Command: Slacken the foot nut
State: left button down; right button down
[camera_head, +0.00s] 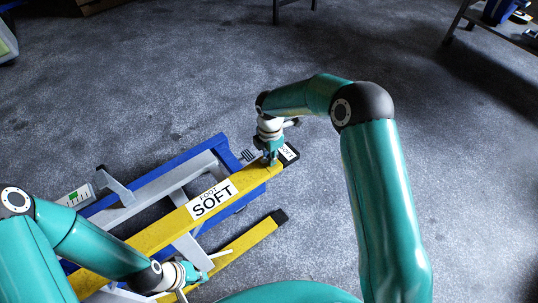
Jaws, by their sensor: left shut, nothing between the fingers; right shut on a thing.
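The trolley jack's long yellow beam (152,238) lies diagonally across the lower left, with a white label reading FOOT SOFT (212,198). My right gripper (272,160) points down at the beam's far end, shut on a small part there. That part is mostly hidden by the fingers; by its place it looks like the foot nut. A small label reading SOFT (289,152) sits just right of the gripper. My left gripper (202,276) is shut and empty, low over the near side of the jack, beside the shorter yellow bar.
The jack's blue frame (175,155) and grey bars (150,192) lie behind the beam. A shorter yellow bar (245,240) with a black end lies in front. A label with a green mark (75,196) is at left. Trestle legs stand at the back; the floor at right is clear.

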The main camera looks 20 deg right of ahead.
jog(key=shift+s+a+f+n, duration=0.2)
jog(key=shift+a+n, duration=0.05)
jog(key=shift+n, duration=0.25)
jog(key=c, duration=1.1)
grip_release()
jog(key=shift+w+d+r, duration=0.1)
jog(key=shift+r, duration=0.1)
jog(key=shift+w+r, duration=0.1)
jog(key=shift+r, duration=0.45)
notch_tip(320, 180, up, 11)
jog(key=shift+f, duration=0.2)
jog(key=shift+d, duration=0.1)
